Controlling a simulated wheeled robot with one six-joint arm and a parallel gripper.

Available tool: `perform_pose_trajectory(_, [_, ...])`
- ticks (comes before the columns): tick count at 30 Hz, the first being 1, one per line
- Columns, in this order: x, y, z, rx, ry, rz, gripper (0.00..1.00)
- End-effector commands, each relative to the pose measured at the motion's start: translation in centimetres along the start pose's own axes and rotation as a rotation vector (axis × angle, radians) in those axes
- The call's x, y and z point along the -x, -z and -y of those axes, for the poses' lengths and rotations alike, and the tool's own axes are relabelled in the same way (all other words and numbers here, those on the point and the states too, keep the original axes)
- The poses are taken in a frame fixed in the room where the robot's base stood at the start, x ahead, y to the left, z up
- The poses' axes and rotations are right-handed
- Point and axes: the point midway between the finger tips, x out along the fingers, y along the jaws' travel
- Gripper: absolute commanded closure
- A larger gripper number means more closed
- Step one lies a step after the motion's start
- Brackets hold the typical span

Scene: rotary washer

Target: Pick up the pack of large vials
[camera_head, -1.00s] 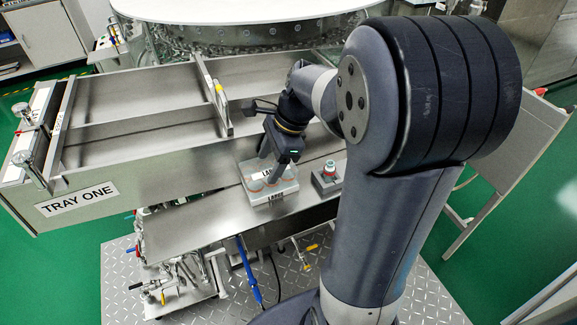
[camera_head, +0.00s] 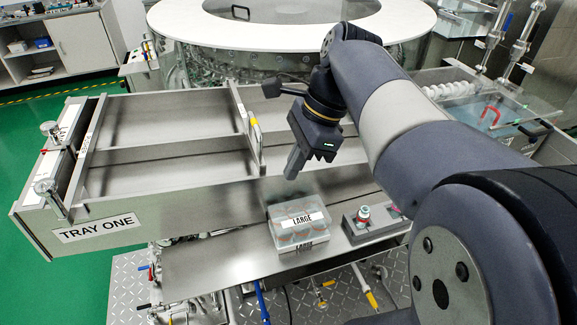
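The pack of large vials (camera_head: 298,216) is a clear box with reddish-brown round vial tops inside and a white LARGE label on top. It sits on the metal shelf in front of the tray trough, over a second LARGE label on the shelf that is partly hidden. My gripper (camera_head: 301,165) hangs above and behind the pack, clear of it, with nothing visible in it. One grey finger points down; the other is not clearly seen, so its opening cannot be told.
The steel trough marked TRAY ONE (camera_head: 98,228), with a divider (camera_head: 247,125), lies behind and left. A round white-topped machine (camera_head: 320,20) stands at the back.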

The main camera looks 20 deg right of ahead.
Motion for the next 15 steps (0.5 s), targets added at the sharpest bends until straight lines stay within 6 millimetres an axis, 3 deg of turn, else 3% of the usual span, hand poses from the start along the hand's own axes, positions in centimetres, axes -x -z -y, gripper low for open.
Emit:
perform_pose_trajectory(7, [0.04, -0.04, 0.03, 0.001, 0.000, 0.000, 0.99])
perform_pose_trajectory(15, [0.03, -0.04, 0.05, 0.002, 0.000, 0.000, 0.77])
